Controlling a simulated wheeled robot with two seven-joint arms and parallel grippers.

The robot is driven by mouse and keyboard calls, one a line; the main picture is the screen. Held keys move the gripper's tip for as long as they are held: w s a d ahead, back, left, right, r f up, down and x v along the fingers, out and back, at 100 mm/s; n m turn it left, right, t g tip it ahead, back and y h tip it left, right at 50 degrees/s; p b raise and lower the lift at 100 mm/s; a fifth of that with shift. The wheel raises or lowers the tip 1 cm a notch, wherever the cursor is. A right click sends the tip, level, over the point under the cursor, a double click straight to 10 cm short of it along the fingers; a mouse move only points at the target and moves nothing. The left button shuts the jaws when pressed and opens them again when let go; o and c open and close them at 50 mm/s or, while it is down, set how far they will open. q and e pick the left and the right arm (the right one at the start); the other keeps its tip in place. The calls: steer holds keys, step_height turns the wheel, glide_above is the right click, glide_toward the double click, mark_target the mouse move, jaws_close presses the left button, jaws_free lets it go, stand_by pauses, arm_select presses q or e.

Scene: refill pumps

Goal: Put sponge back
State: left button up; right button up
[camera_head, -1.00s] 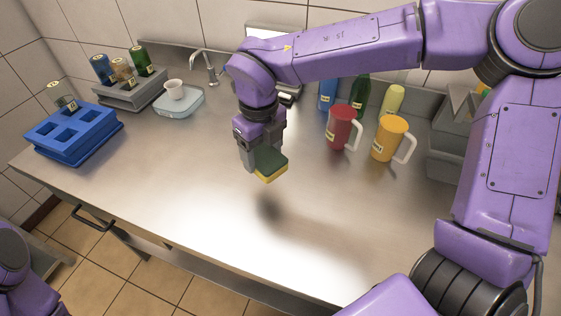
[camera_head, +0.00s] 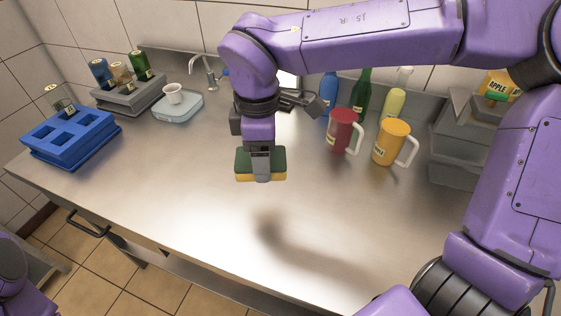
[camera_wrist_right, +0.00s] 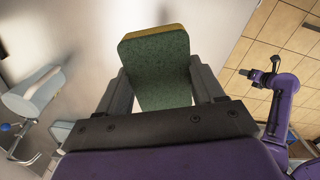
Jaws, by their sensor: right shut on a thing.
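The sponge (camera_head: 276,161), dark green on top with a yellow underside, is held between the fingers of my right gripper (camera_head: 261,177). It hangs above the steel counter (camera_head: 200,190), clear of the surface, with its shadow below. In the right wrist view the sponge (camera_wrist_right: 158,62) shows its green face between the two grey fingers. My left arm shows only at the lower left edge of the head view. Its gripper (camera_wrist_right: 262,73) appears small and dark at the right of the wrist view; its jaw state is unclear.
A blue compartment holder (camera_head: 75,140) and a grey holder with bottles (camera_head: 130,95) stand at left. A white cup (camera_head: 173,94) stands on a pale tray (camera_head: 190,110) near the tap (camera_head: 204,72). Red (camera_head: 341,130) and yellow (camera_head: 389,143) jugs stand at right. The front middle counter is clear.

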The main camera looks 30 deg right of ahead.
steer(key=w+d+f+p, duration=0.2)
steer(key=w+d+f, duration=0.2)
steer(key=w+f, duration=0.1)
steer(key=w+d+f+p, duration=0.3)
steer(key=w+d+f, duration=0.1)
steer(key=d, duration=0.1)
steer(key=shift+w+d+f, duration=0.2)
steer(key=shift+w+f, duration=0.15)
steer(key=shift+w, duration=0.05)
step_height(320, 180, down, 3)
steer(key=shift+r+p, duration=0.15)
steer(key=shift+p, duration=0.2)
steer(key=shift+f, duration=0.2)
steer(key=shift+a+f+b, duration=0.1)
steer(key=shift+f+b, duration=0.1)
steer(key=shift+b, duration=0.15)
steer(key=o, duration=1)
steer(key=shift+r, duration=0.1)
